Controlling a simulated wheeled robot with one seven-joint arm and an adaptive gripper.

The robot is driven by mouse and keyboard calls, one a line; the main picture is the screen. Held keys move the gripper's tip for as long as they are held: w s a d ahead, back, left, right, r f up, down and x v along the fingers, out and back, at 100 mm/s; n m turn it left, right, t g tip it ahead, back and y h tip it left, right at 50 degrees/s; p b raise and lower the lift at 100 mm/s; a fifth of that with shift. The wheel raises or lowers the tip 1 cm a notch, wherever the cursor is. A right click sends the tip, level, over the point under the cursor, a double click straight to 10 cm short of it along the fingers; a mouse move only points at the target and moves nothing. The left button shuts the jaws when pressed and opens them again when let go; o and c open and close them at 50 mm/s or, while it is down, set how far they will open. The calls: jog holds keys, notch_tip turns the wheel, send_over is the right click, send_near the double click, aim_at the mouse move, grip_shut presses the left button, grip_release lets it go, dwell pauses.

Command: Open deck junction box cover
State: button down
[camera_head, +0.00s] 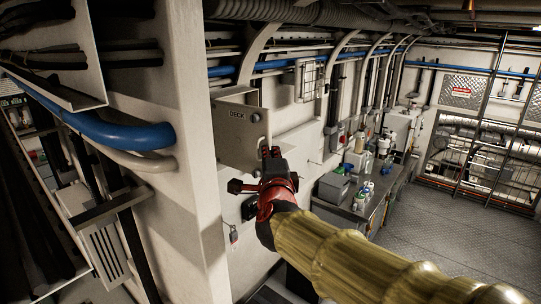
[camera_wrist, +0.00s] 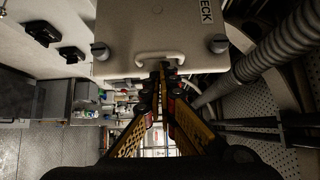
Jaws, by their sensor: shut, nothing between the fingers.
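The deck junction box cover (camera_head: 232,146) is a pale grey panel marked DECK on the wall, left of centre in the head view. In the wrist view the cover (camera_wrist: 135,25) fills the top middle, with a pale bar handle (camera_wrist: 151,57) near its lower edge and a round knob on each side. My gripper (camera_head: 271,153) is red and black, at the cover's lower right in the head view. In the wrist view my gripper (camera_wrist: 164,68) has its fingertips together at the handle's right part. Whether they touch it, and whether the cover stands ajar, I cannot tell.
A white column (camera_head: 190,150) stands close on the left, with a blue pipe (camera_head: 110,132) beside it. A workbench (camera_head: 365,200) with bottles stands beyond my gripper. Ribbed hose (camera_wrist: 275,45) runs right of the cover in the wrist view. Open floor (camera_head: 450,235) lies at right.

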jog(key=shift+a, duration=0.1)
jog(key=shift+s+a, duration=0.9)
jog(key=shift+s, duration=0.05)
jog(key=shift+w, duration=0.1)
